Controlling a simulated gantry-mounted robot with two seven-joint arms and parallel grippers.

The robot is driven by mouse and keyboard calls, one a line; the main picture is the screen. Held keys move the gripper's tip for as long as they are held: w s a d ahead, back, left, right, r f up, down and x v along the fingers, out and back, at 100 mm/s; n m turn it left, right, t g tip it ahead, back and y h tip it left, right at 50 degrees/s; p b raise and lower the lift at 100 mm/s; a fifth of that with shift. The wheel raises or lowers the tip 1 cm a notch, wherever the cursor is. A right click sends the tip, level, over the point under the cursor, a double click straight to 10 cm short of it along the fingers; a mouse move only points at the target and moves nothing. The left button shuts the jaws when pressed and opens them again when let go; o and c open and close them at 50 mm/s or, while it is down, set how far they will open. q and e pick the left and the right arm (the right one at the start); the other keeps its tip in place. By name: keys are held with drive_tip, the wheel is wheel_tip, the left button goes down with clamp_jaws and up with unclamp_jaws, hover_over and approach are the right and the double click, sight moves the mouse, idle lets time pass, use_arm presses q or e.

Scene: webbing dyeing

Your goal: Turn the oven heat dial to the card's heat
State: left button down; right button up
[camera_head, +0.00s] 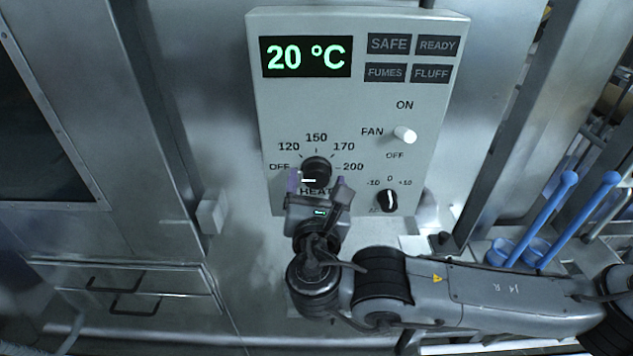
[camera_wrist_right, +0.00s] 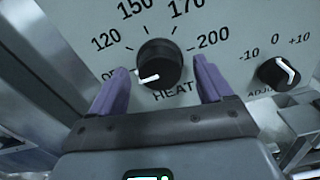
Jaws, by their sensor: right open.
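The heat dial (camera_head: 316,168) is a round black knob low on the grey control panel. It shows larger in the right wrist view (camera_wrist_right: 158,62). Its white mark points left, toward OFF. The scale around it reads OFF, 120, 150, 170 and 200. My right gripper (camera_wrist_right: 160,66) is open, with one purple finger on each side of the dial. I see gaps between the fingers and the knob in the wrist view. In the head view the right gripper (camera_head: 318,186) partly covers the HEAT label. The card and my left gripper are not in view.
The panel display (camera_head: 306,57) reads 20 °C. The SAFE, READY, FUMES and FLUFF lamps (camera_head: 409,59) look dark. A white fan switch (camera_head: 405,134) points toward the lower right. A small adjust dial (camera_head: 388,200) sits right of the heat dial. Blue handles (camera_head: 555,215) stand at right.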

drive_tip(key=shift+w, duration=0.15)
drive_tip(key=c, duration=1)
drive_tip(key=shift+f+m+b, duration=0.25)
drive_tip(key=shift+m+b, duration=0.15)
drive_tip(key=shift+b, duration=0.35)
drive_tip(key=shift+c, duration=0.2)
drive_tip(key=m+b, duration=1.1)
drive_tip(key=b, duration=0.4)
drive_tip(key=shift+f+m, duration=0.1)
drive_tip(key=shift+m, duration=0.3)
drive_tip(key=m+b, duration=0.3)
drive_tip(key=m, duration=0.1)
drive_tip(key=shift+r+m+b, duration=0.2)
drive_tip(key=shift+m+b, duration=0.25)
drive_tip(key=shift+m, duration=0.15)
